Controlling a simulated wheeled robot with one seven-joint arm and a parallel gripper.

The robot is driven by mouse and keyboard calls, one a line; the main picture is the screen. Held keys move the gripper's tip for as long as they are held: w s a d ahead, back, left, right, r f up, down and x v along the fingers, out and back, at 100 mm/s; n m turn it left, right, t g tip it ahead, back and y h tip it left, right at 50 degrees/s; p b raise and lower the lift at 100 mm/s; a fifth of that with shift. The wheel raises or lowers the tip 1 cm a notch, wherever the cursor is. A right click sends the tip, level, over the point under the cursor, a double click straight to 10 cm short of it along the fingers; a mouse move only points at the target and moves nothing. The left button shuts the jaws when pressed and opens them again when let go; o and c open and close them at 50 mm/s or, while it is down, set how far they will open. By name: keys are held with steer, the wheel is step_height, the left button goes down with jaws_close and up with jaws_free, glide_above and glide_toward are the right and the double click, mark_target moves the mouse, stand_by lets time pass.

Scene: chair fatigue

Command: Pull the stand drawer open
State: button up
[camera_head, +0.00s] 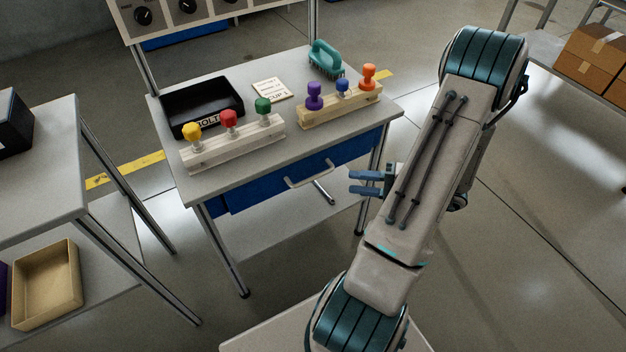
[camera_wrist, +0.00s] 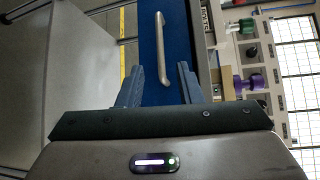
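The stand is a grey-topped table with a blue drawer (camera_head: 245,190) under its top. The drawer front looks flush with the stand, and its pale bar handle (camera_head: 309,175) sticks out at the middle. My gripper (camera_head: 362,182) is to the right of the handle and apart from it, with its blue fingers pointing left. In the wrist view, the handle (camera_wrist: 161,50) lies ahead, between the lines of the two spread fingers. The gripper (camera_wrist: 160,84) is open and empty there, with the blue drawer front (camera_wrist: 150,95) behind.
On the stand top (camera_head: 240,160) are a black bin (camera_head: 205,105), two wooden blocks with coloured knobs, a card (camera_head: 272,90) and a teal brush (camera_head: 325,58). A grey table (camera_head: 50,160) stands left. Boxes (camera_head: 590,60) sit at the right. Floor in front is clear.

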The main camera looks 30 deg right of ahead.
mark_target(316, 178)
steer(key=b+x, duration=0.1)
steer(key=x, duration=1.1)
steer(key=shift+s, duration=0.1)
jaws_close()
